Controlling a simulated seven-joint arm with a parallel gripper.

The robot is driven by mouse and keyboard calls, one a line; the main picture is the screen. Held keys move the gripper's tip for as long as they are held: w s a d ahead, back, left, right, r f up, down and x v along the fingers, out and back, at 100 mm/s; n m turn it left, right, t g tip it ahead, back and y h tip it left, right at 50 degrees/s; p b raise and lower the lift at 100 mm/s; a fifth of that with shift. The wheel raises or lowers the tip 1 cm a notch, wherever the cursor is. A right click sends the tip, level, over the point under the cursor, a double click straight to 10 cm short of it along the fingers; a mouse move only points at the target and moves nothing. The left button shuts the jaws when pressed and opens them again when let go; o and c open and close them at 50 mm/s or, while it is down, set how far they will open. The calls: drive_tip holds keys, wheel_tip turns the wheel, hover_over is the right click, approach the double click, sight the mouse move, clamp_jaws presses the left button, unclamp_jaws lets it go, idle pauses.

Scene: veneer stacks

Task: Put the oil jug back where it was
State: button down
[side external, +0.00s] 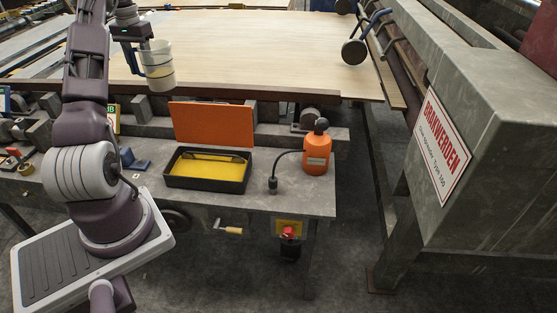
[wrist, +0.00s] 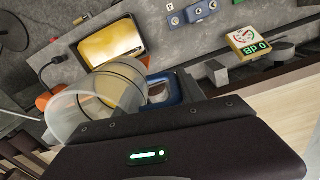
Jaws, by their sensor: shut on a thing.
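The oil jug (side external: 158,70) is a translucent jug with a blue handle and a pale yellowish band low in it. My gripper (side external: 136,58) is shut on the handle side and holds the jug roughly upright, seen in front of the pale veneer sheet. In the wrist view the jug (wrist: 82,115) shows at the left with its open mouth towards the camera. The blue handle (wrist: 172,86) is at the gripper there, and the fingertips are mostly hidden.
A black tray (side external: 207,187) with a yellow inside sits on the grey bench (side external: 290,200). An orange panel (side external: 212,123) stands behind it. An orange bottle (side external: 317,153) with a black hose stands right of the tray. A large grey machine (side external: 490,150) fills the right side.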

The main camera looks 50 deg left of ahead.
drive_tip(key=w+d+n, duration=0.9)
drive_tip(key=w+d, duration=0.3)
drive_tip(key=w, duration=0.5)
drive_tip(key=w+d+n, duration=0.5)
drive_tip(key=d, duration=0.4)
drive_tip(key=w+d+n, duration=0.5)
drive_tip(key=d+n, duration=0.1)
drive_tip(key=d, duration=0.4)
wheel_tip(320, 180, down, 30)
drive_tip(key=shift+a, duration=0.15)
drive_tip(key=shift+f, duration=0.15)
drive_tip(key=c, duration=0.7)
unclamp_jaws()
